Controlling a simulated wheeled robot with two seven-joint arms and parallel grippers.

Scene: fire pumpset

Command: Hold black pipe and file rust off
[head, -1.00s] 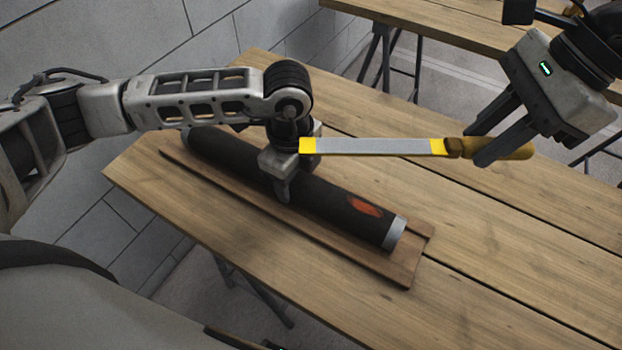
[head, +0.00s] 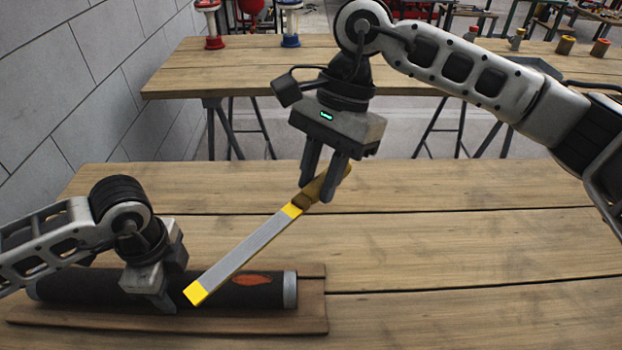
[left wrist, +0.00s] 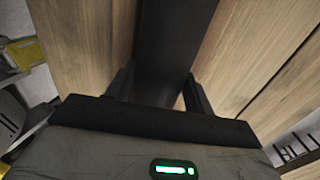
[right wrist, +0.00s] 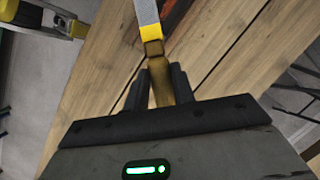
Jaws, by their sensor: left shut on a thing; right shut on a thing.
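The black pipe (head: 215,291) lies on a wooden board (head: 314,320) on the near table, with an orange-red rust patch (head: 258,280) near its grey right end. My left gripper (head: 160,301) is shut around the pipe, left of the rust; the pipe also shows between its fingers in the left wrist view (left wrist: 172,50). My right gripper (head: 320,190) is shut on the wooden handle of the file (head: 243,250). The file slants down to the left, its yellow tip in front of the pipe in the head view; I cannot tell whether they touch. The handle shows between the fingers in the right wrist view (right wrist: 160,85).
The near table (head: 450,240) is clear to the right of the board. A second table (head: 420,65) stands behind, with red (head: 208,25) and blue (head: 290,25) fittings on it. A grey block wall (head: 80,80) is on the left.

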